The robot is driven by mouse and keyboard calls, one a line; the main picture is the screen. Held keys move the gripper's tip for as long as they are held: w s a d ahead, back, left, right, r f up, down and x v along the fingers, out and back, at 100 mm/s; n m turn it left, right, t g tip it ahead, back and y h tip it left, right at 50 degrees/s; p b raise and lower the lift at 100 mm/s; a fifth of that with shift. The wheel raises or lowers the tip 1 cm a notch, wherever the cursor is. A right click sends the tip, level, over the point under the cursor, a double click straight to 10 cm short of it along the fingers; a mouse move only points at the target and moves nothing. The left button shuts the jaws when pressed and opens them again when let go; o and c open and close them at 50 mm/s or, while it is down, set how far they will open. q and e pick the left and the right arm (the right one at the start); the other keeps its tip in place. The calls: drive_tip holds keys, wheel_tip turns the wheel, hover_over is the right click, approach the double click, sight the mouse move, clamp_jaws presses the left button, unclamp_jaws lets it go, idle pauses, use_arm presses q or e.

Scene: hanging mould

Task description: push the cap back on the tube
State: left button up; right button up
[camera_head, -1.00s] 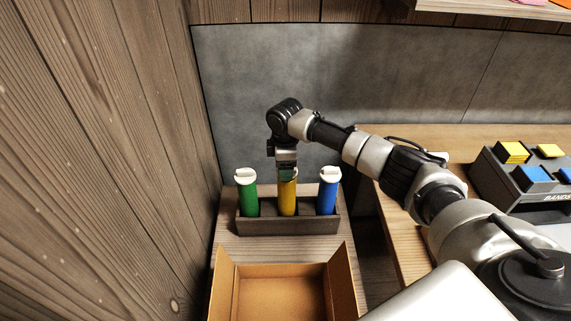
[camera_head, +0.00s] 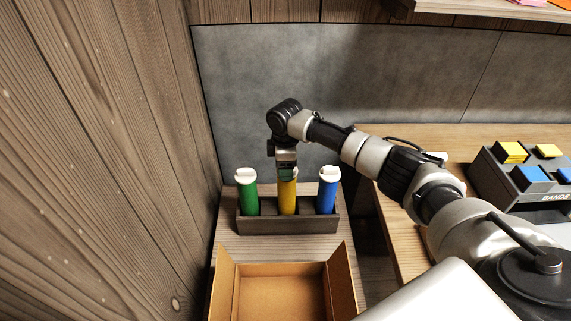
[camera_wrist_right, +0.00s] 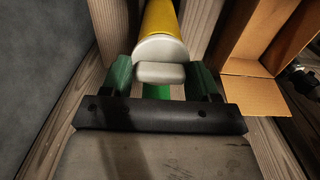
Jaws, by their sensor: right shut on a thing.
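The yellow tube (camera_head: 287,199) stands upright in the middle slot of a dark rack (camera_head: 287,225). In the right wrist view its yellow body (camera_wrist_right: 160,19) carries a white cap (camera_wrist_right: 160,50) at its end, with a raised grip tab (camera_wrist_right: 160,73). My right gripper (camera_head: 287,172) is directly above the yellow tube, pointing down. In the right wrist view its green-padded fingers (camera_wrist_right: 162,76) are shut on the tab of the cap. Whether the cap sits fully down on the tube cannot be told. My left gripper is not in view.
A green tube (camera_head: 249,198) and a blue tube (camera_head: 327,196), both with white caps, stand close on either side in the rack. An open cardboard box (camera_head: 283,268) is in front. A wooden wall is at left, and a dark box labelled BANDS (camera_head: 522,196) stands at right.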

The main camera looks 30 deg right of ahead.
drive_tip(key=o, duration=1.1)
drive_tip(key=shift+o, duration=0.2)
drive_tip(key=shift+r+p, duration=3.55)
drive_tip(key=shift+p, duration=0.25)
drive_tip(key=shift+c, duration=0.3)
clamp_jaws()
